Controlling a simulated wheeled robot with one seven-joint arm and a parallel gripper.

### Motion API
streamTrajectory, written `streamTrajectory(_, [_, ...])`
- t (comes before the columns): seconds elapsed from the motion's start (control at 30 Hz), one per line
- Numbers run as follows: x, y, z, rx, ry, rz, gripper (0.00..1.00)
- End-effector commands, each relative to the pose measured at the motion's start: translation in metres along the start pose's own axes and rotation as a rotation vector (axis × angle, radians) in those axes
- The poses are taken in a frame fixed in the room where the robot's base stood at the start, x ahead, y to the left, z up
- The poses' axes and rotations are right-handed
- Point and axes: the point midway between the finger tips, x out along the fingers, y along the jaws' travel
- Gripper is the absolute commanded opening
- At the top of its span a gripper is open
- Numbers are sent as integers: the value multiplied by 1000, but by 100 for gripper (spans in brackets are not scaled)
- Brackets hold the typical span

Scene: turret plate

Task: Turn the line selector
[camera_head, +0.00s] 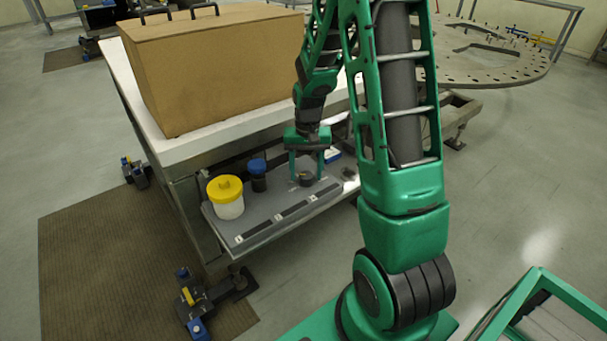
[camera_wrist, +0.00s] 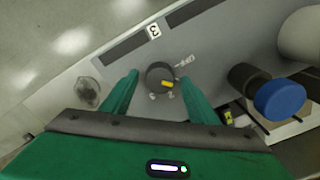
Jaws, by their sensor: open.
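The line selector is a round dark grey knob (camera_wrist: 158,74) with a yellow mark on the grey shelf panel. Small white labels stand around it, and the yellow mark faces the lower right in the wrist view. The knob also shows small and dark in the head view (camera_head: 306,180). My gripper (camera_wrist: 159,80) is open, with one green finger on each side of the knob. Gaps show between fingers and knob in the wrist view; I cannot tell how far down the fingertips reach. The gripper points down over the panel in the head view (camera_head: 306,174).
A black container with a blue lid (camera_head: 257,170) and a white jar with a yellow lid (camera_head: 226,196) stand left of the gripper. A rough grey round piece (camera_wrist: 87,92) sits on the panel beside one finger.

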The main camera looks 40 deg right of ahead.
Motion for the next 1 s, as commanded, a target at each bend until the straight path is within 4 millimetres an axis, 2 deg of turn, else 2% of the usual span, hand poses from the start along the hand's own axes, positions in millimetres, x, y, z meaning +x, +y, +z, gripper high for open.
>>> streamTrajectory(0.3, [-57,-1,-1,-1,5,-1,54])
streamTrajectory(0.5, [-87,-1,-1,-1,3,-1,54])
streamTrajectory(0.7, [-98,-1,-1,-1,0,0,54])
streamTrajectory(1.0, [-99,-1,0,-1,0,0,54])
